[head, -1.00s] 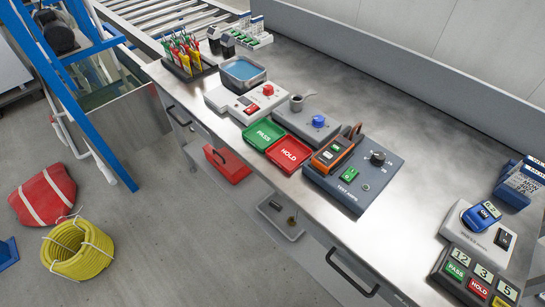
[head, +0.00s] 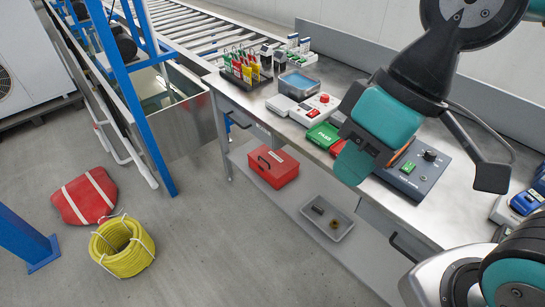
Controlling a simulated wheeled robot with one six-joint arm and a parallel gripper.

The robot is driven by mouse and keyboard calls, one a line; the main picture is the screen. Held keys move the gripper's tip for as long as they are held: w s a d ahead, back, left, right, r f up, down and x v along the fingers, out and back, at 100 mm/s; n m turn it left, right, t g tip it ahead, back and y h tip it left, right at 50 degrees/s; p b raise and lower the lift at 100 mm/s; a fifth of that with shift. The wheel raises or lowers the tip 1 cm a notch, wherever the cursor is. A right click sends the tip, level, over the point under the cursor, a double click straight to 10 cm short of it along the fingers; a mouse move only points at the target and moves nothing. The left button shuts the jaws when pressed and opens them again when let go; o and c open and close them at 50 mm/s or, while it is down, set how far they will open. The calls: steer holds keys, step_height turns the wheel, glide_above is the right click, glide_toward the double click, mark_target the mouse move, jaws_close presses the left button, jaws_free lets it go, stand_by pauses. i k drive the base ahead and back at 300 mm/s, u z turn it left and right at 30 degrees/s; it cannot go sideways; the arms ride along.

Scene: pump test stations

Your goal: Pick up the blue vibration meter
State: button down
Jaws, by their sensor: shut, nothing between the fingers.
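A blue handheld device (head: 526,202), which looks like the vibration meter, sits on a light grey station at the far right of the bench, near the picture's edge. Its label is too small to read. My gripper (head: 354,163) hangs over the middle of the bench, well to the left of the blue device, pointing down and left. It is shut and empty. It hides much of the red HOLD tray (head: 338,147) and part of the dark test station (head: 417,176).
The steel bench (head: 455,212) also holds a green PASS tray (head: 322,134), a white station (head: 315,108) and a rack of coloured tags (head: 245,67). A red toolbox (head: 273,166) stands on the lower shelf. A yellow hose coil (head: 122,246) lies on the floor.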

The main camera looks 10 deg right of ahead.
mark_target(519, 202)
steer(key=u, duration=0.75)
steer(key=k, duration=0.8)
steer(key=z, duration=1)
steer(key=i, duration=1)
steer(key=k, duration=1)
steer(key=u, duration=1.25)
steer(key=i, duration=0.35)
steer(key=z, duration=1.9)
